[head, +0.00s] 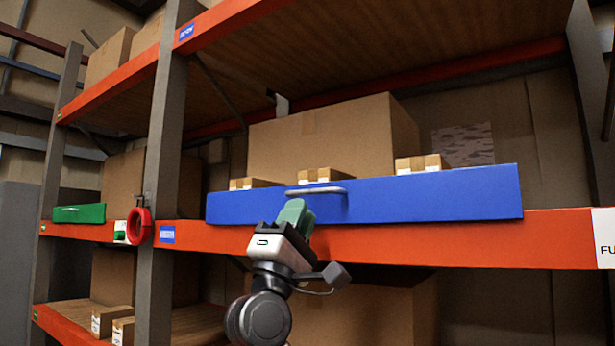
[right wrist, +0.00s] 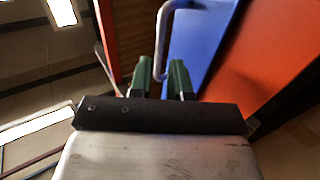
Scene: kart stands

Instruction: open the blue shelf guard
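The blue shelf guard (head: 420,195) is a long blue panel standing upright along the front of the middle shelf. Its silver bar handle (head: 325,190) is on the upper part of its face and also shows in the right wrist view (right wrist: 164,30). My right gripper (head: 295,210) has green fingers and is in front of the guard, just below the handle's left end. In the right wrist view its fingers (right wrist: 161,68) are apart, with one end of the handle showing in line with the gap. I cannot tell whether they touch it. My left gripper is not in view.
A large cardboard box (head: 320,140) and several small boxes stand behind the guard. The orange shelf beam (head: 450,235) runs below it. A grey upright post (head: 165,130) is to the left, with a red ring (head: 139,226) and a green guard (head: 79,213) beyond.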

